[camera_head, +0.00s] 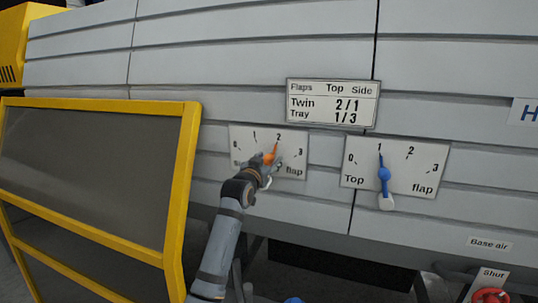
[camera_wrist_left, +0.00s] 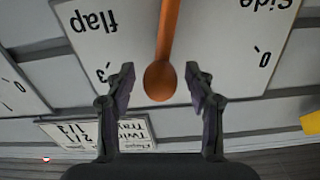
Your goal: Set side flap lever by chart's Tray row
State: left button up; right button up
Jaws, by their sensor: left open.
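The chart (camera_head: 333,103) above the dials has columns Top and Side; its Tray row reads 1/3 and its Twin row 2/1. It also shows upside down in the left wrist view (camera_wrist_left: 97,130). The side flap dial (camera_head: 296,161) has an orange lever (camera_head: 275,148) pointing at about 2. My left gripper (camera_head: 267,166) is at this lever, hiding part of the dial. In the left wrist view the lever's rounded end (camera_wrist_left: 160,80) lies between the open fingers (camera_wrist_left: 160,92), with a gap on both sides. My right gripper is not in view.
The top flap dial (camera_head: 410,172) to the right has a blue lever (camera_head: 383,172) pointing at 1. A yellow-framed dark panel (camera_head: 183,200) stands at the left, beside my left arm. A red knob (camera_head: 490,296) labelled Shut is at the lower right.

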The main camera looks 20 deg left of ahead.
pick_arm(q)
jog(key=shift+w, duration=0.4)
grip_shut()
